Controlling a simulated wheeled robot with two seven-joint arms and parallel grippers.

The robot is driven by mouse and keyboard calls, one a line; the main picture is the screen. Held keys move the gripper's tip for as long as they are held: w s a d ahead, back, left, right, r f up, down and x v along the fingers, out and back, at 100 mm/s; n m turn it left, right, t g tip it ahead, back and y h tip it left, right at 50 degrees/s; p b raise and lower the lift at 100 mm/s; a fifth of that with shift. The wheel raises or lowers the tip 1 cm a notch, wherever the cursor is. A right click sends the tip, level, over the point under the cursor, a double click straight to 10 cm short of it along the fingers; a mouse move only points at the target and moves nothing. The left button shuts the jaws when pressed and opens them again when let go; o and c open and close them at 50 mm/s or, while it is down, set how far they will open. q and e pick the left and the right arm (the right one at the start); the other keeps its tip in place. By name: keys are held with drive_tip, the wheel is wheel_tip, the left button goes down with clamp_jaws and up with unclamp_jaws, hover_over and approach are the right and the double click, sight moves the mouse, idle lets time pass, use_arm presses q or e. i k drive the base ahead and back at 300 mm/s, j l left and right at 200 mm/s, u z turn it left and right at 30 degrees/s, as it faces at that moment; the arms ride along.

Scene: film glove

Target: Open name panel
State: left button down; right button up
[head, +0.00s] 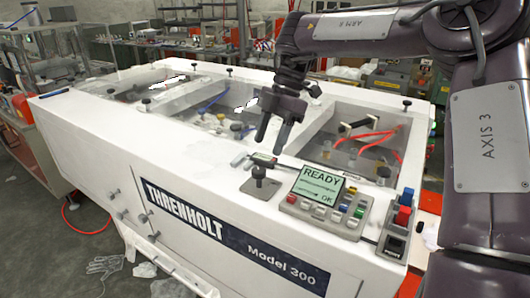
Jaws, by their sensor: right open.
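The name panel (235,245) is a long dark blue strip on the white machine's front face, lettered THRENHOLT Model 300. It looks flush with the face, and no gap shows along its edges. My right gripper (271,147) hangs from the right arm above the machine's top, fingers pointing down and parted, with nothing between them. It is above and behind the panel and apart from it, over the area by the black knob (259,176). My left gripper is not in view.
Small knobs (118,190) are left of the panel.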

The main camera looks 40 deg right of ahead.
sight(250, 262)
drive_tip(key=k+j, duration=1.25)
